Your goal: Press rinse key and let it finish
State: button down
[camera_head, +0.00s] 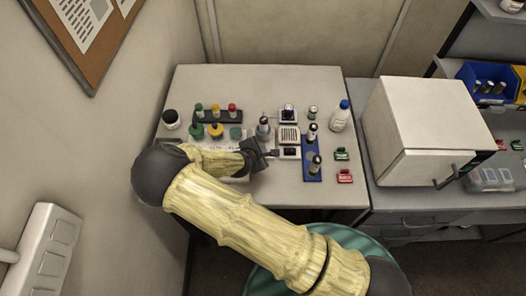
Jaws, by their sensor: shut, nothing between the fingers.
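My gripper (272,153) is shut and empty, low over the middle of the white bench. Its tip is beside a small white device with a dark greenish display (289,152); I cannot tell whether they touch. A grey-topped bottle or cylinder (263,128) stands just behind the gripper. A green labelled block (342,155) and a red labelled block (345,177) sit at the bench's right side. No lettering is readable, so I cannot tell which thing is the rinse key. My arm hides the front left of the bench.
A blue rack (313,173) with dark-capped vials stands right of the gripper. Several coloured caps (215,130) stand at the back left. A blue-capped bottle (340,116) is at the back right. A white box-shaped cabinet (425,130) stands on the adjoining counter. The bench's front right is clear.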

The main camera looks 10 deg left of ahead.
jog(key=shift+r, duration=0.1)
dwell(0.3)
jog(key=shift+r+p, duration=0.65)
jog(key=shift+p, duration=0.05)
notch_tip(320, 180, up, 5)
jog(key=p, duration=0.4)
dwell(0.8)
